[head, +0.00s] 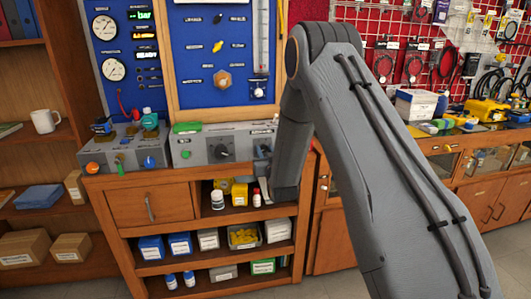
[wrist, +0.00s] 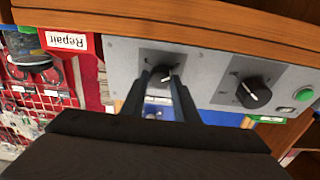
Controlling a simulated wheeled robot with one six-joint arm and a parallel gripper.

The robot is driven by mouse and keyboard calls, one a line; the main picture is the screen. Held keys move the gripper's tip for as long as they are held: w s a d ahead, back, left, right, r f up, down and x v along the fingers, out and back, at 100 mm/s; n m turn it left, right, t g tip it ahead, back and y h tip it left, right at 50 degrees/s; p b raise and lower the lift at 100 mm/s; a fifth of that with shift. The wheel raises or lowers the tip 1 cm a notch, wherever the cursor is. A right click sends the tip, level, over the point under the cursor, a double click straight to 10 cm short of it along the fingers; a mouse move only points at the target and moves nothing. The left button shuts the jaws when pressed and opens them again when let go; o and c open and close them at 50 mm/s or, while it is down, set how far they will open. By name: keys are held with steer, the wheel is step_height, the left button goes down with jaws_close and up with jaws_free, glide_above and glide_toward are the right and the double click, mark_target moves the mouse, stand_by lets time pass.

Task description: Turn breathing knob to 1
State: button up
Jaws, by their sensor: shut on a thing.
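The grey control box (head: 200,150) stands on the wooden bench top. In the wrist view, its panel (wrist: 215,62) carries two black knobs. My gripper (wrist: 163,80) is shut on the knob at the left (wrist: 162,73), with one finger on each side. A small white pointer mark shows on that knob between the fingertips. The panel labels are too small to read, so I cannot tell its setting. The other black knob (wrist: 252,93) is free and also shows in the head view (head: 221,151). In the head view, my arm hides most of the held knob.
A green button (wrist: 303,94) sits beside the free knob. Another grey box (head: 125,148) with orange, green and blue controls stands at the left. Gauges (head: 114,69) hang on the blue board. Bottles and small boxes fill the shelves below. A red sign reading Repair (wrist: 67,41) is near.

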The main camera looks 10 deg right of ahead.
steer(key=m+h+b, duration=0.1)
steer(key=m+b, duration=0.1)
steer(key=m, duration=0.3)
steer(key=shift+a, duration=0.1)
steer(key=m+g+h+b, duration=0.1)
steer(key=m, duration=0.4)
steer(key=shift+m+b, duration=0.3)
steer(key=shift+b, duration=0.1)
steer(key=shift+h, duration=0.3)
steer(key=o, duration=1.1)
steer(key=shift+c, duration=0.2)
steer(key=s+a+b, duration=0.1)
steer(key=s, duration=0.6)
steer(key=shift+s+r, duration=0.3)
steer(key=shift+s, duration=0.05)
steer(key=shift+a, duration=0.1)
